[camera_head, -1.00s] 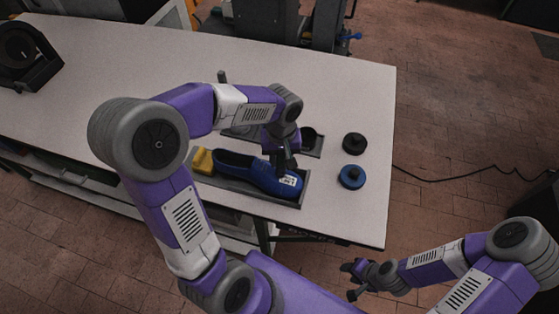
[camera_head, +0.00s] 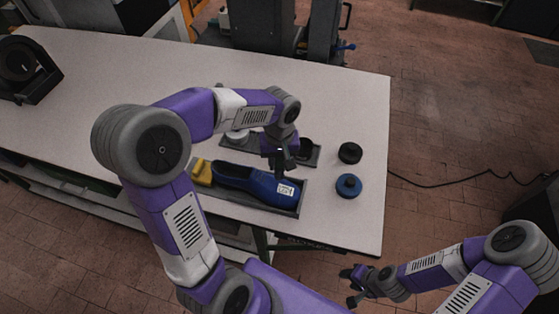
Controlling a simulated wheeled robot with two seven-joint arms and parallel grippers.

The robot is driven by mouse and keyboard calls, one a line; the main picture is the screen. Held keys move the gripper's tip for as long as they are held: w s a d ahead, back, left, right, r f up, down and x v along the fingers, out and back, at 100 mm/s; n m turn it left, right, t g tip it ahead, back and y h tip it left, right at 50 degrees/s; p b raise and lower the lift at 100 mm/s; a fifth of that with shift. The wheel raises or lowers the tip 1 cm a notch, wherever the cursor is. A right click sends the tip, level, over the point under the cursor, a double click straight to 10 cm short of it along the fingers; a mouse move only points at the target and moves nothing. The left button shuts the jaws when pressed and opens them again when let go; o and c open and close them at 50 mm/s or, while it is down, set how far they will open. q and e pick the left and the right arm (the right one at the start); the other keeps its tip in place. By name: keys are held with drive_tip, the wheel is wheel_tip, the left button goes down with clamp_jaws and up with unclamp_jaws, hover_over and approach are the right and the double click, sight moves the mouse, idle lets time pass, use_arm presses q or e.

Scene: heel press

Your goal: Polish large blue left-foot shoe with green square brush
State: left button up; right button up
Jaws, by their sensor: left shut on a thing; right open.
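The large blue shoe (camera_head: 250,183) lies in a grey tray (camera_head: 244,204) near the table's front edge, toe to the right, with a white label near the toe. A yellow block (camera_head: 202,172) is at its heel end. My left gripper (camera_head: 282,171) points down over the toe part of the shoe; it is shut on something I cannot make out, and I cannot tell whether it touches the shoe. I see no green square brush. My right gripper (camera_head: 352,286) is open and empty, off the table's front edge at the lower right.
A black round piece (camera_head: 350,153) and a blue round piece (camera_head: 348,186) with knobs stand right of the trays. A second tray (camera_head: 309,161) behind is partly hidden by my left arm. A black ring-shaped device (camera_head: 20,68) is at the far left. The table's (camera_head: 350,100) back right is clear.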

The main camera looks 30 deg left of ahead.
use_arm(q)
drive_tip(key=shift+r+p, duration=1.65)
drive_tip(key=shift+r, duration=0.7)
drive_tip(key=shift+f, duration=0.1)
